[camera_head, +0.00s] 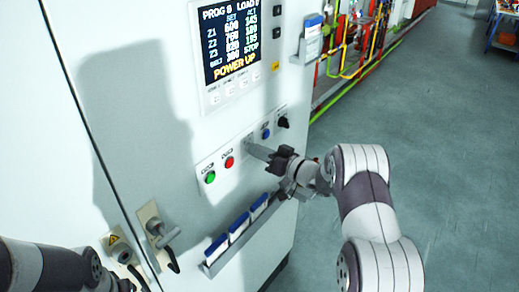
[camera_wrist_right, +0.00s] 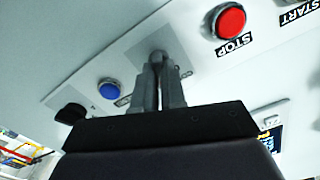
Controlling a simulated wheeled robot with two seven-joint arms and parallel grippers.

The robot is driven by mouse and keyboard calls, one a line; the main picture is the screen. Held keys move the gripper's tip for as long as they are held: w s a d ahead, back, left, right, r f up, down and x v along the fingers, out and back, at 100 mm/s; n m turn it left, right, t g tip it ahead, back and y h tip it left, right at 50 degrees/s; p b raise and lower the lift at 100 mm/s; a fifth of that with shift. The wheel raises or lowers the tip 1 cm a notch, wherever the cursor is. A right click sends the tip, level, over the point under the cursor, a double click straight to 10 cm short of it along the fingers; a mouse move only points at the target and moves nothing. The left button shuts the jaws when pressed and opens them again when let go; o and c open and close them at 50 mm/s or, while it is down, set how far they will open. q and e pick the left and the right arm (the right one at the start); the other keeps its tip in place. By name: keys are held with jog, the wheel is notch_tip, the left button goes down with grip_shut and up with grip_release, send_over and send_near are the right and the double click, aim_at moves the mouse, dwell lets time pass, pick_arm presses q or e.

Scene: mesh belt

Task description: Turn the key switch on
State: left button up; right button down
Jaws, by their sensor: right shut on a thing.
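The key switch (camera_wrist_right: 158,56) sits on the panel strip between the red and blue buttons. In the right wrist view it shows as a small grey piece at the fingertips. The key's turn angle cannot be made out. My left arm comes in at the lower left of the head view, its gripper not clearly visible.
The strip also has a green button (camera_head: 210,177), a red button (camera_head: 229,162), a blue button (camera_head: 265,134) and a black knob (camera_head: 283,122). A display (camera_head: 230,40) reads POWER UP above.

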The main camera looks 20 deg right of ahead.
jog(key=shift+w+d+r+m, duration=0.1)
jog(key=shift+r+m, duration=0.3)
jog(key=shift+m, duration=0.5)
jog(key=c, duration=1.2)
grip_release()
jog(key=shift+f, duration=0.2)
jog(key=b+v, duration=0.4)
jog(key=v, duration=0.8)
jog(key=shift+s+d+b, duration=0.25)
jog(key=shift+s+b, duration=0.05)
jog(key=shift+s, duration=0.05)
